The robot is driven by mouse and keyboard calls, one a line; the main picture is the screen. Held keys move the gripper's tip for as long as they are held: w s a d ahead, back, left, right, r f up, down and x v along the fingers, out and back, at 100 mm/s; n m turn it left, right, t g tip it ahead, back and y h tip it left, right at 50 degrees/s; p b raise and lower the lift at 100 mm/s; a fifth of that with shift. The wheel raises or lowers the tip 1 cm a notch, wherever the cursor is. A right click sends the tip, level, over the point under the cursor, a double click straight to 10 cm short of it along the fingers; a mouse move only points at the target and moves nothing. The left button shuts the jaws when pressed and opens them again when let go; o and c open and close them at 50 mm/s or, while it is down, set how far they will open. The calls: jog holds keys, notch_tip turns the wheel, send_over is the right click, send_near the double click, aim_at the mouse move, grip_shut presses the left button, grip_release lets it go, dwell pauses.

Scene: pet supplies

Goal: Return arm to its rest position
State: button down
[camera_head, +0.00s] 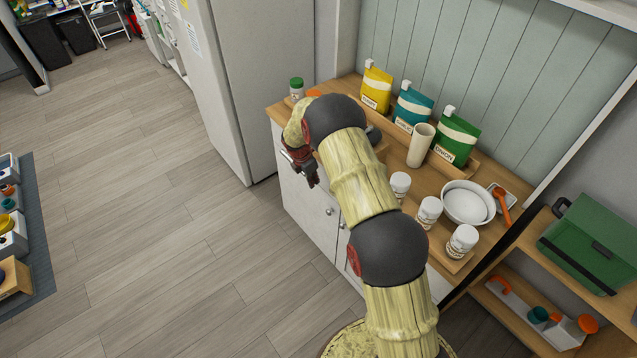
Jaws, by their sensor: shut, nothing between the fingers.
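My arm rises from the bottom of the head view and bends over the front of a wooden counter (413,188). My gripper (311,181) hangs past the counter's front left edge, in front of the white cabinet doors (308,213), pointing down. It is shut and holds nothing. My arm hides part of the counter's left half and its front edge.
The counter holds yellow (376,89), teal (411,108) and green (455,139) bags, a beige cup (420,146), white jars (429,211) and a white bowl (467,203). A green box (594,243) sits on a shelf at right.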

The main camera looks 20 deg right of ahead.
jog(key=v, duration=0.7)
jog(key=s+a+m+g, duration=0.2)
jog(key=s+m, duration=0.7)
jog(key=s+a+r+m+t+y+b, duration=0.1)
jog(key=s+r+m, duration=0.3)
jog(key=s+r, duration=0.6)
jog(key=s+a+r+m+t+b, duration=0.2)
jog(key=s+a+r+m+t, duration=0.1)
jog(key=s+r, duration=0.7)
jog(key=s+a+r+m+t+y+b, duration=0.1)
jog(key=s+r+m, duration=0.4)
jog(key=s+r, duration=0.6)
jog(key=shift+s+a+t+y, duration=0.3)
jog(key=shift+s+a+t, duration=0.55)
jog(key=shift+s, duration=0.45)
jog(key=shift+d, duration=0.1)
